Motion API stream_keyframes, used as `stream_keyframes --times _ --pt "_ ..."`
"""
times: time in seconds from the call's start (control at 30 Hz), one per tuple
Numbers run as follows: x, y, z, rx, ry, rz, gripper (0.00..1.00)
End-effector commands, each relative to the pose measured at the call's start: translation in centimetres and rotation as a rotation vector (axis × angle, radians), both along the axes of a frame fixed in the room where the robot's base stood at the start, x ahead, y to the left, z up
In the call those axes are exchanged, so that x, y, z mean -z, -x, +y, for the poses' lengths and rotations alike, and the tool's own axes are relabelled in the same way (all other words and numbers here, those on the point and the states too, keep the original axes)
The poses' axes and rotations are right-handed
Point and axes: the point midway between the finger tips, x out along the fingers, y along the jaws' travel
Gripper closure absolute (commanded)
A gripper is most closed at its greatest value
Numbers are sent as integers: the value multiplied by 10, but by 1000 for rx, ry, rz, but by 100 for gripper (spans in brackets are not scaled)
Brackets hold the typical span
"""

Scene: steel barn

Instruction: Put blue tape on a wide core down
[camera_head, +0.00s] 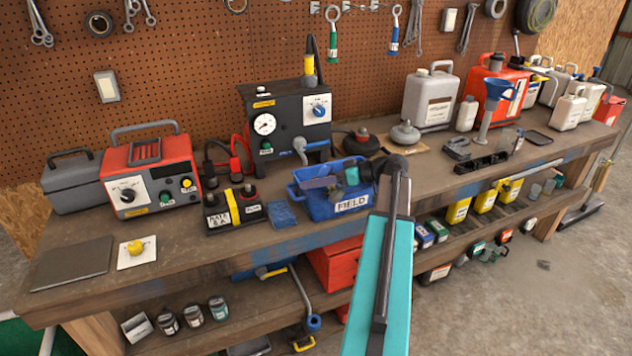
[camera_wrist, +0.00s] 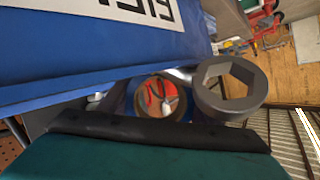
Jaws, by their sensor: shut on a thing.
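In the wrist view, a ring with a brown core (camera_wrist: 157,113) and blue at its sides, the blue tape, shows between my gripper's dark finger and a blue bin. Red-handled pliers (camera_wrist: 161,94) show through its opening. My gripper (camera_head: 398,172) is at the right end of the bin in the head view, over the bench. Its dark finger (camera_wrist: 160,135) crosses the lower wrist view. It is shut on the tape, though the contact is mostly hidden. The tape cannot be made out in the head view.
The blue bin (camera_head: 318,206), labelled FIELD, holds several items. A dark grey ring with a hexagonal hole (camera_wrist: 232,89) shows beside the tape. A black gauge box (camera_head: 286,112) stands behind the bin. The bench (camera_head: 300,245) has clear wood along its front edge.

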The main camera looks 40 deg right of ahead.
Motion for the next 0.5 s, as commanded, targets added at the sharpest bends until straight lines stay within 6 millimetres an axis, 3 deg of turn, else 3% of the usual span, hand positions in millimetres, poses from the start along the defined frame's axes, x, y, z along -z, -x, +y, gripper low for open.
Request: stream_keyframes --times 0.4,0.43,0.5 --pt "7 0 0 0 0 0 60" --pt "7 0 0 0 0 0 41" --pt "6 0 0 0 0 0 29"
